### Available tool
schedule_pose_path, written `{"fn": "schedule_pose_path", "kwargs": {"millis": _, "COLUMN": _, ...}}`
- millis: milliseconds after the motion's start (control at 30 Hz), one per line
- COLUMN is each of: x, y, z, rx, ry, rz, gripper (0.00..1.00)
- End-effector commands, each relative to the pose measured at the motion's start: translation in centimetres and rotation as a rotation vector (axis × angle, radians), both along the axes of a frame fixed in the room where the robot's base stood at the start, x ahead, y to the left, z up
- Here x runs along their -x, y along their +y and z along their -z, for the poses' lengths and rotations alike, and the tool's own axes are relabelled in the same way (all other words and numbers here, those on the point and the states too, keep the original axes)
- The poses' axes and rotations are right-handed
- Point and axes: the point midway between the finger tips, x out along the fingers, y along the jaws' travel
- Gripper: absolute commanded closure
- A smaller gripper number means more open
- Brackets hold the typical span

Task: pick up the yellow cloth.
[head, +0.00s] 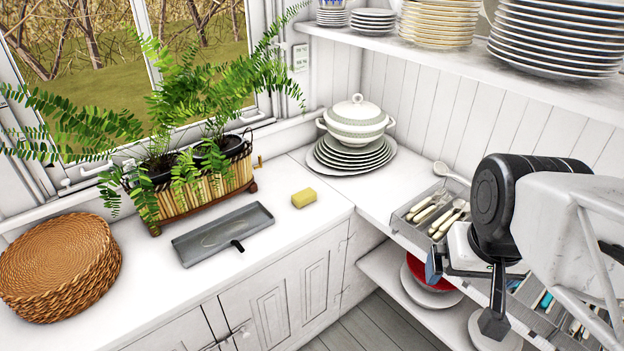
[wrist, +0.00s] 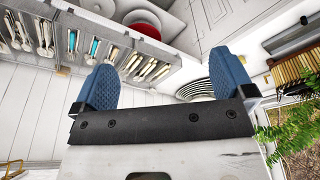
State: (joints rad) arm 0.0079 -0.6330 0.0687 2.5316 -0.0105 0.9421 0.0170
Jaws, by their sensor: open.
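The yellow cloth (head: 304,198) looks like a small, flat-topped yellow block. In the head view it lies on the white counter, between the grey tray and the stacked plates. My gripper (head: 463,294) is at the right of the head view, well apart from the cloth, in front of the cutlery and lower shelf. In the wrist view its two blue fingers (wrist: 163,84) stand wide apart with nothing held between them.
A grey tray (head: 222,234) lies left of the cloth, with a fern planter (head: 205,197) behind. A lidded tureen (head: 356,119) stands on plates to the right. Woven mats (head: 60,268) are at far left. Cutlery trays (head: 432,215) and plate-laden upper shelves (head: 470,62) flank my arm.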

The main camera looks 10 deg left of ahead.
Motion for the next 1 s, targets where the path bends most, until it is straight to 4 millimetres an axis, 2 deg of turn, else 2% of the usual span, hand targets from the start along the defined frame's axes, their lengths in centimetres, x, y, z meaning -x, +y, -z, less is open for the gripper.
{"fn": "schedule_pose_path", "kwargs": {"millis": 167, "x": -0.8, "y": 0.2, "z": -0.2, "rx": 0.001, "ry": 0.003, "rz": -0.010, "gripper": 0.00}}
{"fn": "schedule_pose_path", "kwargs": {"millis": 367, "x": -3.5, "y": 0.8, "z": -0.8, "rx": 0.005, "ry": 0.015, "rz": -0.048, "gripper": 0.00}}
{"fn": "schedule_pose_path", "kwargs": {"millis": 700, "x": -11.1, "y": 2.8, "z": -1.8, "rx": 0.016, "ry": 0.046, "rz": -0.149, "gripper": 0.00}}
{"fn": "schedule_pose_path", "kwargs": {"millis": 1000, "x": -18.2, "y": 5.5, "z": -1.5, "rx": 0.026, "ry": 0.073, "rz": -0.243, "gripper": 0.00}}
